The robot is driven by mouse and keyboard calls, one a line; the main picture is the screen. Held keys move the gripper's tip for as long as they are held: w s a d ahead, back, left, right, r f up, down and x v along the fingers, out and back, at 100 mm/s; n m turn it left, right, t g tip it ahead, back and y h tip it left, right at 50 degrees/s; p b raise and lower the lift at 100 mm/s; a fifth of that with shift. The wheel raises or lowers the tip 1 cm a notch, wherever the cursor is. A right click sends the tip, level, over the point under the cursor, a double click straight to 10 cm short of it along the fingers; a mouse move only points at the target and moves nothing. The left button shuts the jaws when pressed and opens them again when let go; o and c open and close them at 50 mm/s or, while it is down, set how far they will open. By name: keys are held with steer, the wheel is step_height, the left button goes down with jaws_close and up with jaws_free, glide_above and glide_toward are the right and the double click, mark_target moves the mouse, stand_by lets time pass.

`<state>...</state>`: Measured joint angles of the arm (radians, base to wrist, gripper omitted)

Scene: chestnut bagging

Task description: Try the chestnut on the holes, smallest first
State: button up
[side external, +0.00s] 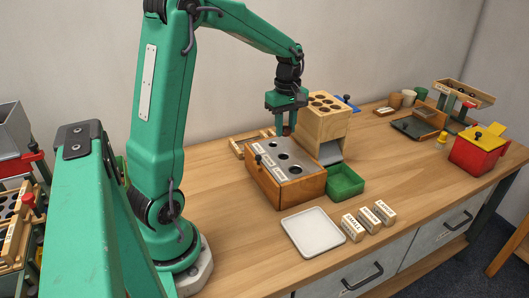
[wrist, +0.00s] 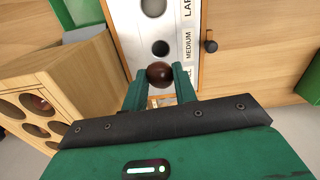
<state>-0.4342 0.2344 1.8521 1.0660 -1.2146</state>
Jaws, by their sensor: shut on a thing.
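The chestnut (wrist: 160,74) is dark brown and round, held between the two green fingertips of my gripper (side external: 286,124). My gripper is shut on it above the far end of the sizing box (side external: 290,190), a wooden box with a grey metal top with holes. In the wrist view the large hole (wrist: 153,7) and the medium hole (wrist: 160,48) show beyond the chestnut. The label by the chestnut is partly covered and ends in "LL". The small hole is hidden there by the chestnut and fingers. I cannot tell the chestnut's exact height above the plate.
A tall wooden block with round holes (side external: 327,104) stands close behind my gripper. A green tray (side external: 345,181) is right of the sizing box. A white tray (side external: 313,232) and labelled wooden blocks (side external: 370,220) lie in front. The right middle of the table is clear.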

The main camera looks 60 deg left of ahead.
steer(key=shift+f, duration=0.15)
steer(key=shift+f, duration=2.55)
steer(key=shift+f, duration=0.6)
steer(key=o, duration=1.1)
steer(key=shift+r, duration=0.15)
steer(key=shift+r, duration=2.9)
